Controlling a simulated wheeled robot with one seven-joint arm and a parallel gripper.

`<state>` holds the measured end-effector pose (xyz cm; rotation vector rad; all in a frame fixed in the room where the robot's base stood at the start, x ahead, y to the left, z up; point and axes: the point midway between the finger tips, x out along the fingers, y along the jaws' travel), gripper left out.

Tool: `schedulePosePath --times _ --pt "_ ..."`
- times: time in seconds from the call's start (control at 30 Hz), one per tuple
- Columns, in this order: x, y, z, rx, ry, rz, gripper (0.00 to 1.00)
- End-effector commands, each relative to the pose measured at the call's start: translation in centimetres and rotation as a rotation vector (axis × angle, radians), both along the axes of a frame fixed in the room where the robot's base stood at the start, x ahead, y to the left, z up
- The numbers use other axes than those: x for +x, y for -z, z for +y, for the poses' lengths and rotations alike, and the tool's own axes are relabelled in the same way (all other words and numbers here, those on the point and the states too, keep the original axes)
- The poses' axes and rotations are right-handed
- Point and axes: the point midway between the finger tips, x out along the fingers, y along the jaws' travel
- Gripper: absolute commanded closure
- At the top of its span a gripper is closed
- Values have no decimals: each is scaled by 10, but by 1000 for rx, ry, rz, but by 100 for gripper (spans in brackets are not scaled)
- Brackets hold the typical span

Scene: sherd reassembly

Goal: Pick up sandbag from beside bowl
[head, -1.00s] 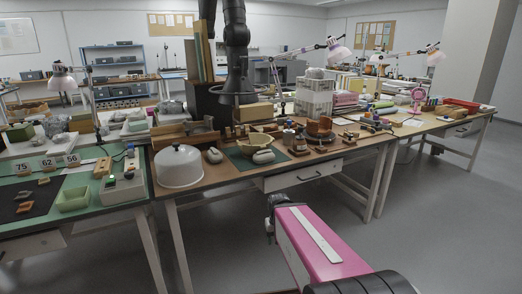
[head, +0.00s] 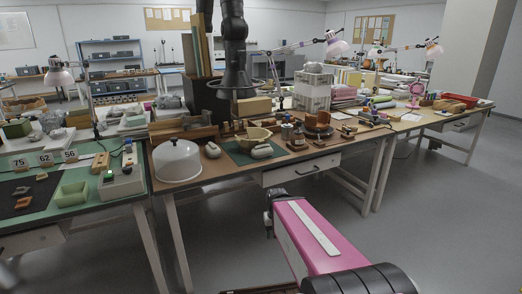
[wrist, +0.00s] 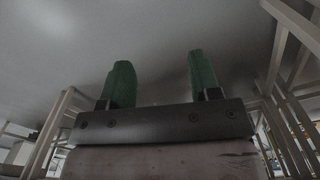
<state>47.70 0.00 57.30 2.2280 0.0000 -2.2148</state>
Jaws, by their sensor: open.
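A cream bowl (head: 254,138) sits on a dark green mat (head: 236,157) on the middle wooden table. A pale grey sandbag (head: 262,152) lies against or just in front of the bowl; I cannot tell whether they touch. A second pale grey sandbag-like piece (head: 212,150) lies left of the mat, beside the white dome. My gripper is low in front of the table, apart from bowl and sandbags. In the wrist view its two green fingers (wrist: 162,80) stand wide apart with nothing between them. Neither bowl nor sandbag shows in that view.
A white dome (head: 177,161) stands at the table's left front. A dark turntable (head: 318,130) and small wooden blocks stand right of the bowl. A green-topped table (head: 105,205) adjoins on the left. Grey floor (head: 430,220) is clear at right.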

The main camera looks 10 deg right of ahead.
Motion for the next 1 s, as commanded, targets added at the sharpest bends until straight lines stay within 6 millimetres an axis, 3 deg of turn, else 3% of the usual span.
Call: schedulePosePath --times 0.4,0.53,0.57,0.77,1.0 --pt "0 0 0 0 0 0 43" --pt "3 -2 0 1 -2 -4 0" --pt "6 -3 0 2 -3 -7 0" --pt "44 -25 -1 19 -28 -55 0" --pt "109 -74 -3 46 -81 -148 0"
